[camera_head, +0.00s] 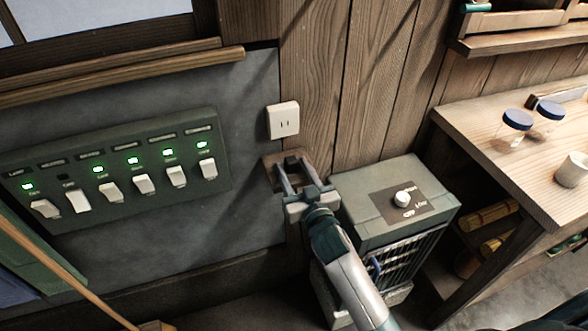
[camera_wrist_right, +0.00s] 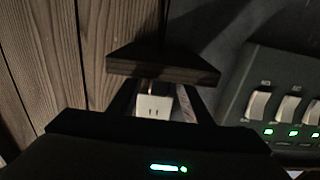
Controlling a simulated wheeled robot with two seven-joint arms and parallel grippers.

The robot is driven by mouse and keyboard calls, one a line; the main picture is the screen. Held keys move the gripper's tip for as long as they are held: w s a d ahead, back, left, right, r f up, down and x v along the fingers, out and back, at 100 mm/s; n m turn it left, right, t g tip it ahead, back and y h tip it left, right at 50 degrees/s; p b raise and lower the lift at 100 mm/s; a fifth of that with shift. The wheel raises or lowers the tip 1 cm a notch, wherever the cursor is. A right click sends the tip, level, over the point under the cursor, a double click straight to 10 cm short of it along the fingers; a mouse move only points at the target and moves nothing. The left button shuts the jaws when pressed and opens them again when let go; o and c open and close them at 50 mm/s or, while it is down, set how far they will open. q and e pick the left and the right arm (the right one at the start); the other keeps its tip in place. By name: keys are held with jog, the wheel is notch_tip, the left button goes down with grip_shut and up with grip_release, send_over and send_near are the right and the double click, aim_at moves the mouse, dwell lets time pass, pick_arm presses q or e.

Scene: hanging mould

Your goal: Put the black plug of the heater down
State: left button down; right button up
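The heater (camera_head: 365,205), a grey-green box with a white knob on top and a front grille, stands against the plank wall. Its black plug cannot be made out in either view. My right gripper (camera_head: 296,168) is at a small brown wooden ledge (camera_head: 270,172) on the wall, just left of the heater and below the white wall socket (camera_head: 284,120). Its two fingers are apart, with no object clearly visible between them. In the right wrist view, the ledge (camera_wrist_right: 160,66) crosses beyond the fingertips, and the socket (camera_wrist_right: 153,106) shows between the fingers. My left gripper is not in view.
A dark switch panel (camera_head: 120,160) with several white switches and lit green lamps is on the wall at left. A wooden bench (camera_head: 480,125) at right carries two blue-lidded jars (camera_head: 517,122) and a pale cup (camera_head: 572,170). A wooden pole (camera_head: 60,265) leans at lower left.

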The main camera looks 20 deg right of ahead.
aim_at(293, 166)
jog(key=shift+r, duration=0.1)
jog(key=shift+r, duration=0.4)
jog(key=shift+s, duration=1.45)
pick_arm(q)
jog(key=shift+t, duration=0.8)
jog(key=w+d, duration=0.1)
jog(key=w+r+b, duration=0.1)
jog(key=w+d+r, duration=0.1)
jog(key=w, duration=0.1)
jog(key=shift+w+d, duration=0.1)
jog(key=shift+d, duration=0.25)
pick_arm(e)
jog(key=s, duration=0.9)
jog(key=shift+d+r, duration=0.15)
jog(key=shift+d, duration=0.1)
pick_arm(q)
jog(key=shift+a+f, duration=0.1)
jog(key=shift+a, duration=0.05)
